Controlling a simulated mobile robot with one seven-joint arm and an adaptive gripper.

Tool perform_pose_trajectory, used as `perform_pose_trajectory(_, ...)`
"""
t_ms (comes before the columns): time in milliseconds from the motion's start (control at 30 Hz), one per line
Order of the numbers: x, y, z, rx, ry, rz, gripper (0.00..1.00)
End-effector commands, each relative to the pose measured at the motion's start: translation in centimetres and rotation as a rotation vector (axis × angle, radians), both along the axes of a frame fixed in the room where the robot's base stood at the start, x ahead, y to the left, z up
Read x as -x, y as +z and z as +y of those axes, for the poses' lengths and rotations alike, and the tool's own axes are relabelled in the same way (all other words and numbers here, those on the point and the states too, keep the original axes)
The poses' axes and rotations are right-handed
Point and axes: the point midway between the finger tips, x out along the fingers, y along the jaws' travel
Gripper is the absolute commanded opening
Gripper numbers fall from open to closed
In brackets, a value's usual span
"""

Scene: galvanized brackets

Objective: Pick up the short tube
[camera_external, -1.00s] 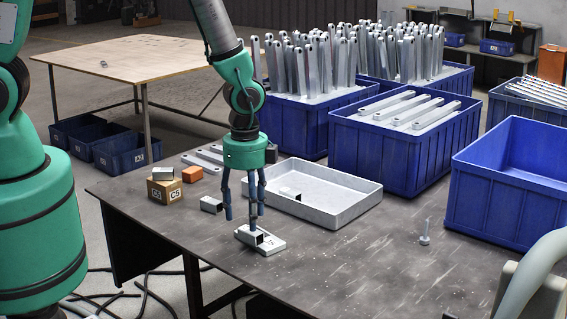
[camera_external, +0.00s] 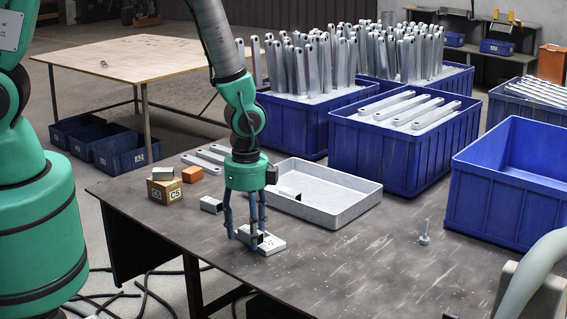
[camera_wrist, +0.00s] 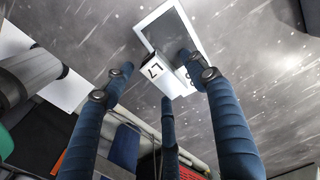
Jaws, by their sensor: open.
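A short grey-white tube (camera_external: 243,231) with a dark open end lies on a flat pale plate (camera_external: 274,245) near the table's front edge. In the wrist view the tube (camera_wrist: 160,72) shows a face marked "L7", with the plate (camera_wrist: 151,17) beyond it. My gripper (camera_external: 247,236) points down over the tube, its fingers spread around it. In the wrist view the fingers of my gripper (camera_wrist: 165,88) are apart, on different sides of the tube. I cannot tell whether any finger touches it. The fingers partly hide the tube in the external view.
A similar tube (camera_external: 210,204) lies behind, left of a shallow tray (camera_external: 340,217) holding a small piece. Wooden and orange blocks (camera_external: 163,191) (camera_external: 192,174) stand at the left. Blue bins (camera_external: 390,160) line the back. An upright bolt-like part (camera_external: 424,235) stands at right, with clear table around it.

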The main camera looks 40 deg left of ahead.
Motion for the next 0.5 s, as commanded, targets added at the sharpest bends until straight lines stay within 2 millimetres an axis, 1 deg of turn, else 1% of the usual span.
perform_pose_trajectory(167,0.0,0.01,0.0,0.0,0.0,0.0,0.57)
perform_pose_trajectory(200,0.0,0.01,0.0,0.0,0.0,0.0,0.55)
perform_pose_trajectory(267,0.0,0.01,0.0,0.0,0.0,0.0,0.43)
perform_pose_trajectory(300,0.0,0.01,0.0,0.0,0.0,0.0,0.35)
perform_pose_trajectory(433,0.0,0.01,0.0,0.0,0.0,0.0,0.1)
perform_pose_trajectory(500,-0.01,0.02,0.0,0.0,0.0,0.0,0.07)
